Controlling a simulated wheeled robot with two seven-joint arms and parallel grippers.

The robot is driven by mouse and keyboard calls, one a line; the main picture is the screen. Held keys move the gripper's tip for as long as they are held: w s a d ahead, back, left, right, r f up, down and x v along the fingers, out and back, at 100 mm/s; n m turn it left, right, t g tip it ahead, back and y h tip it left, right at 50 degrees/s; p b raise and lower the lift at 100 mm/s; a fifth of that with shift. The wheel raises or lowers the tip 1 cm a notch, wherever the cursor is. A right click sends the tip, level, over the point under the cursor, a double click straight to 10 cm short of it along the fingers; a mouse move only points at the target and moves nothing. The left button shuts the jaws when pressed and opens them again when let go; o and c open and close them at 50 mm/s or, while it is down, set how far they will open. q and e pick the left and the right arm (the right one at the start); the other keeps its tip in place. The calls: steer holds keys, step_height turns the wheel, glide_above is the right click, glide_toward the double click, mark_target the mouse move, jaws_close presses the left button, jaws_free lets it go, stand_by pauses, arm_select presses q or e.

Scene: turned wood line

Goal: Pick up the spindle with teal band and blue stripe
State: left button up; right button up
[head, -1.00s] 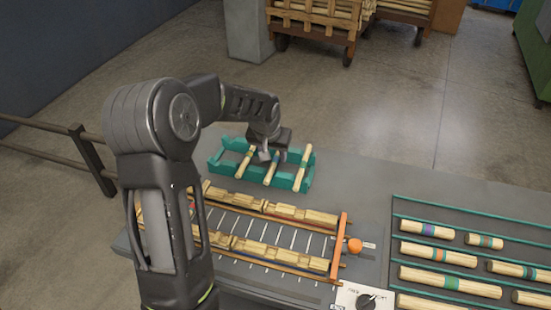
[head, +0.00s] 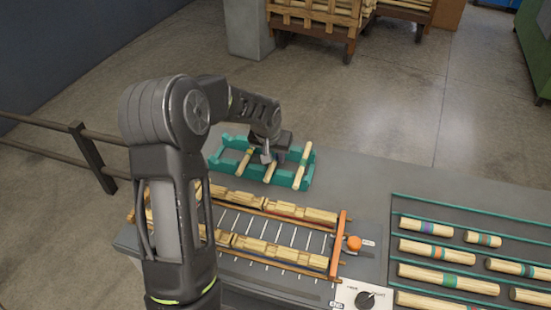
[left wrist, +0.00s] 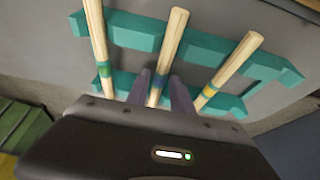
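Three pale wooden spindles lie across a teal rack (head: 217,160). The third spindle (head: 243,163) has a yellow and blue-teal band (left wrist: 235,60). My left gripper (left wrist: 158,82) is open, its fingers on either side of the middle spindle. My right gripper is out of view.
A wooden fixture with turned pieces (head: 260,205) stands in front of the rack. An orange knob (head: 353,243) and a dial panel (head: 362,297) are beside it. Banded spindles (head: 437,251) lie between teal rails at the right. Bare table lies right of the rack.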

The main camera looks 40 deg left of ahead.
mark_target(274, 158)
arm_select(q)
jaws_close()
stand_by(0.4)
step_height(274, 158, up, 10)
steer(key=b, duration=0.1)
steer(key=shift+b, duration=0.35)
stand_by(0.5)
